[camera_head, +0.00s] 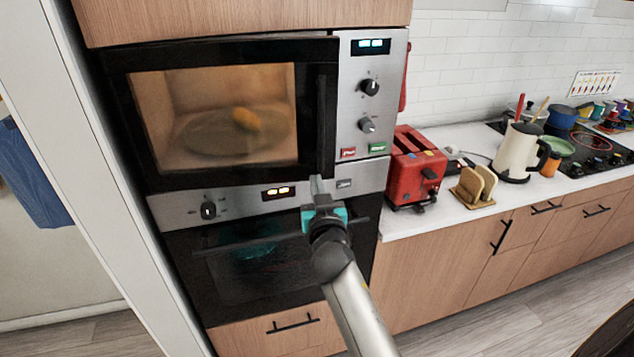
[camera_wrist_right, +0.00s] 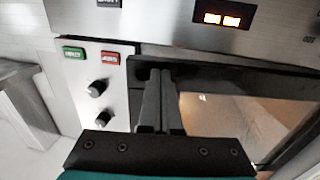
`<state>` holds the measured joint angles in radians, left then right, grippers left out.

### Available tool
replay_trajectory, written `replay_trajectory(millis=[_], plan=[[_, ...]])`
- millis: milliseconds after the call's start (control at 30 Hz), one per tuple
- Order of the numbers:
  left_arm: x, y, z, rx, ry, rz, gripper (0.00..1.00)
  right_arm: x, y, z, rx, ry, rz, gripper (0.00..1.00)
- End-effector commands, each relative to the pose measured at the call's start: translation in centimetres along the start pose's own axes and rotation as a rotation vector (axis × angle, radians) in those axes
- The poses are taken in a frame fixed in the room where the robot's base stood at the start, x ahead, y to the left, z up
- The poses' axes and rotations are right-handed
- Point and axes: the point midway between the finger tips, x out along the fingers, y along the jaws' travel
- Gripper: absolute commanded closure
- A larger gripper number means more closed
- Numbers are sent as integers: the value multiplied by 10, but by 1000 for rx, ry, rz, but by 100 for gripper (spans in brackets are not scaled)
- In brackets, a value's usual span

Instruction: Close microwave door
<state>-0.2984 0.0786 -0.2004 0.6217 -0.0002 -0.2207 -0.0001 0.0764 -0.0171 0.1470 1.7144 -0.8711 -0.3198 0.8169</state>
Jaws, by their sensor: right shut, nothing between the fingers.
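The microwave has a black-framed door (camera_head: 318,120) with a window, and a plate with a yellow item shows through it. The door lies across the microwave's front, its right edge beside the silver control panel (camera_head: 352,105); I cannot tell whether a small gap remains. My right gripper (camera_head: 317,184) is shut and empty, at the door's lower right corner. In the right wrist view the shut fingers (camera_wrist_right: 160,98) point at the black door frame (camera_wrist_right: 225,80) beside the control panel (camera_wrist_right: 103,75); contact is unclear. My left gripper is not in view.
An oven (camera_head: 265,262) with its own knob panel sits below the microwave. A red toaster (camera_head: 415,168), bread slices in a holder (camera_head: 474,187) and a cream kettle (camera_head: 519,150) stand on the white counter to the right. A white panel edge (camera_head: 100,180) is on the left.

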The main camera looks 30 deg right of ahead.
Motion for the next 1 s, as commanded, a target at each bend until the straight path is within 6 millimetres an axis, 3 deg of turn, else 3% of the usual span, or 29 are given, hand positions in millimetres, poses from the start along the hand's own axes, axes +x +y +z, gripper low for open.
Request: replay_trajectory(millis=[533, 767, 1000], plan=[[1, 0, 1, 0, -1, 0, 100, 1, -1, 0, 0, 0, 1, 100], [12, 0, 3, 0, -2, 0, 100, 34, 0, 1, -1, 3, -6, 100], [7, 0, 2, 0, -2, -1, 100, 62, -1, -1, -4, 2, -76, 100]])
